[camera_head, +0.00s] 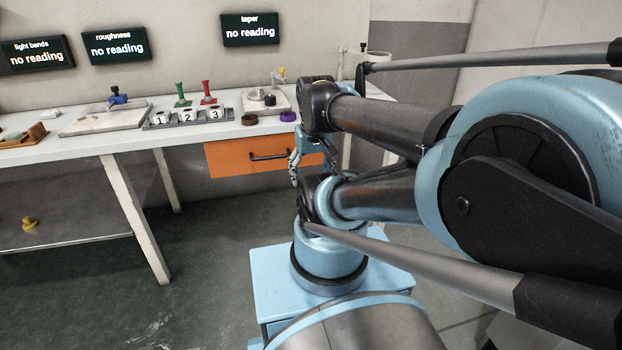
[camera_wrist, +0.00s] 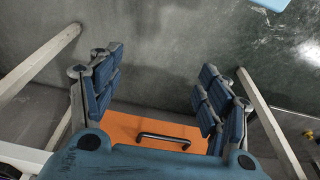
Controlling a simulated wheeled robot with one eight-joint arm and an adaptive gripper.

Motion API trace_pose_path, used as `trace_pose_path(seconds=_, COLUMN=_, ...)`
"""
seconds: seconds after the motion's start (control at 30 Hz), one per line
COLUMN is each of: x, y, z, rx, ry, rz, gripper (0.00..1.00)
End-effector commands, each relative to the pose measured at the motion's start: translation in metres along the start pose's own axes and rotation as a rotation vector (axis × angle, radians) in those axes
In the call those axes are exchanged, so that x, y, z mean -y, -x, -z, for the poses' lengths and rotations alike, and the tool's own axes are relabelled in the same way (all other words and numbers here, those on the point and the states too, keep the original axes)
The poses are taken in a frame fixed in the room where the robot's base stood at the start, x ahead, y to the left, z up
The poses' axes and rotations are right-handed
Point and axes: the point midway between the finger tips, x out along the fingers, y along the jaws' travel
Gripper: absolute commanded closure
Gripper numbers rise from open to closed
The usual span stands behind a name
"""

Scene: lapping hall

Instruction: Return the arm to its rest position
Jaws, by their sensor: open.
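My gripper (camera_head: 296,165) hangs in front of the orange drawer (camera_head: 228,158) of the workbench in the head view, partly hidden by my own arm. In the wrist view my gripper (camera_wrist: 153,95) shows two blue padded fingers spread wide apart with nothing between them. The orange drawer (camera_wrist: 125,125) and its black handle (camera_wrist: 163,138) show beyond the fingers. The drawer looks shut. I cannot tell the exact gap between the fingers and the drawer front. My arm is folded in front of my body, over my light blue base.
A yellow piece (camera_head: 30,223) lies on the lower shelf. Bench legs (camera_head: 135,220) stand left. Open floor lies in front.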

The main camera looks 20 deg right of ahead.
Motion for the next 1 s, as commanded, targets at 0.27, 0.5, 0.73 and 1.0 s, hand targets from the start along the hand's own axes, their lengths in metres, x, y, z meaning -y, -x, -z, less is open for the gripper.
trace_pose_path(seconds=0.27, x=0.000, y=-0.013, z=-0.013, rx=-0.008, ry=-0.013, rz=0.000, gripper=0.30)
trace_pose_path(seconds=0.5, x=0.000, y=-0.012, z=-0.013, rx=-0.008, ry=-0.012, rz=0.000, gripper=0.30)
trace_pose_path(seconds=0.73, x=0.000, y=-0.018, z=-0.006, rx=0.002, ry=-0.012, rz=0.000, gripper=0.30)
trace_pose_path(seconds=1.0, x=0.000, y=-0.018, z=-0.005, rx=0.004, ry=-0.012, rz=0.000, gripper=0.30)
